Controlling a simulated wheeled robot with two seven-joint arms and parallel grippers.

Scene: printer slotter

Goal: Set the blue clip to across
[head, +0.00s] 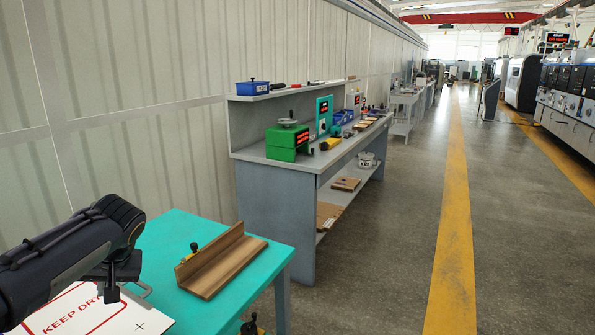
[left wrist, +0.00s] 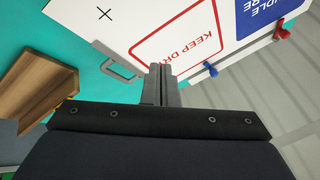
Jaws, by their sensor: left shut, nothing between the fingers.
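The blue clip (left wrist: 211,69) shows in the left wrist view at the edge of a white printed board (left wrist: 125,28), to the right of my fingertips. It is small, and I cannot tell its exact setting. In the head view it is not visible. My left gripper (left wrist: 160,70) is shut and empty, its fingers over the board's edge and apart from the clip in the picture. In the head view the left gripper (head: 112,290) is above the board (head: 95,312), which reads "KEEP DRY". My right gripper is not in view.
A red clip (left wrist: 282,35) sits farther along the same board edge. A grey loop handle (left wrist: 115,60) is at another edge. A wooden angled block (head: 225,262) stands on the teal table (head: 172,228), beside a yellow part with a black knob (head: 192,248). A grey workbench (head: 270,205) stands beyond.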

